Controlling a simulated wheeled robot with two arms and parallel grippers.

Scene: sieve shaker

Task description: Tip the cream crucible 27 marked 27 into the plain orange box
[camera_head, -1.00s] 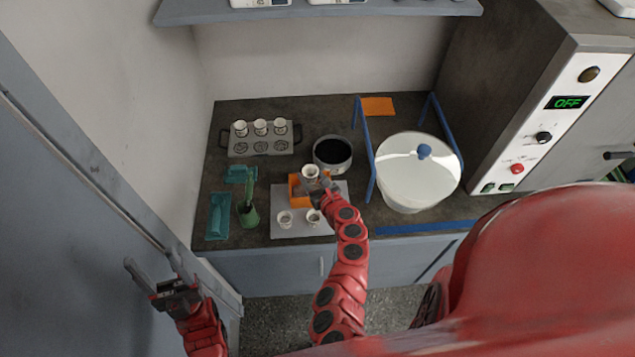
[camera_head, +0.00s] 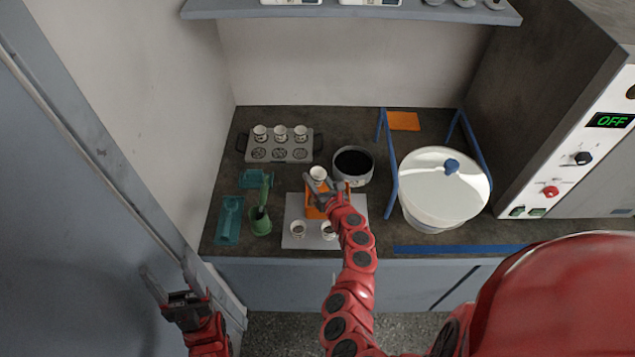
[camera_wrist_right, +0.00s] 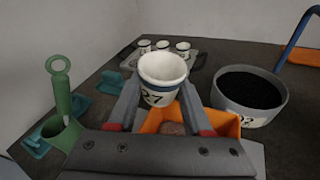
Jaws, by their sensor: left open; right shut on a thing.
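The cream crucible 27 (camera_wrist_right: 162,82) is held upright between the fingers of my right gripper (camera_wrist_right: 160,105), its 27 mark facing the wrist camera. In the head view the crucible (camera_head: 318,173) is above the back part of the plain orange box (camera_head: 315,212). In the right wrist view the orange box (camera_wrist_right: 229,124) lies below and behind the fingers, with some brownish material visible inside; the gripper hides part of it. My left gripper (camera_head: 170,290) is open and empty at the lower left, away from the counter.
A pot of black material (camera_head: 353,165) is close behind right. A rack (camera_head: 289,152) with several crucibles, a green holder (camera_head: 261,222), teal trays (camera_head: 229,218) and a white lidded tub (camera_head: 440,215) surround it.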

